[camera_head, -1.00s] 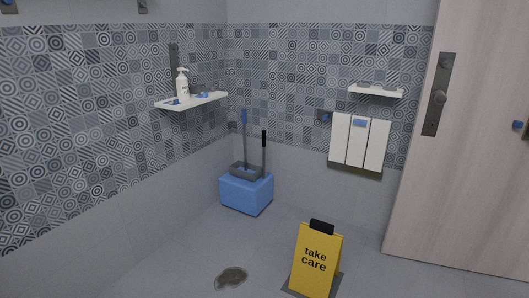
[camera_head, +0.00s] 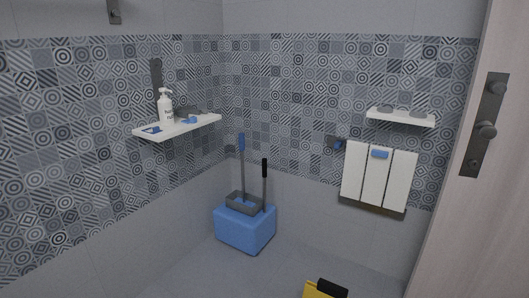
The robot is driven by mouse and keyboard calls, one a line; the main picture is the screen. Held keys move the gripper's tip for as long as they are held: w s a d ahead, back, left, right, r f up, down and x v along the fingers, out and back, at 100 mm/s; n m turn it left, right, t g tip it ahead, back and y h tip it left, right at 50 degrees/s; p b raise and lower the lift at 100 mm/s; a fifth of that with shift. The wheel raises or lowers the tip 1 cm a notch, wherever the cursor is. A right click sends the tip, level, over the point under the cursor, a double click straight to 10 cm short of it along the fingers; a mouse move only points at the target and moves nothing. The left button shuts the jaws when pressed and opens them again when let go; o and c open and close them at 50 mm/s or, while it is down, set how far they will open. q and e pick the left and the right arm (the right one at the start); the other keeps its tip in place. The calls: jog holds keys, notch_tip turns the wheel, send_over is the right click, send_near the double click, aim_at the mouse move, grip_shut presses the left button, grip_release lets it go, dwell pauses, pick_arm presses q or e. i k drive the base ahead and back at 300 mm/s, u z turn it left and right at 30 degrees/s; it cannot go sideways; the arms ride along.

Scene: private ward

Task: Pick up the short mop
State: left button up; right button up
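Two long handles stand upright in a blue bucket (camera_head: 243,228) with a grey top in the far corner on the floor. One is a taller handle with a blue grip (camera_head: 242,144). The other is a shorter handle with a black grip (camera_head: 264,168), to its right; it appears to be the short mop. The lower ends of both are hidden in the bucket. Neither of my grippers shows in the head view.
A yellow sign (camera_head: 318,291) with a black top stands on the floor at the bottom edge. A wall shelf (camera_head: 180,126) with a pump bottle (camera_head: 166,106) juts out on the left. White towels (camera_head: 376,178) hang at right, near the door (camera_head: 482,220).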

aim_at(241, 137)
jog(key=u, duration=0.75)
jog(key=i, duration=2.25)
jog(key=z, duration=1.1)
jog(key=i, duration=1.45)
jog(key=z, duration=0.3)
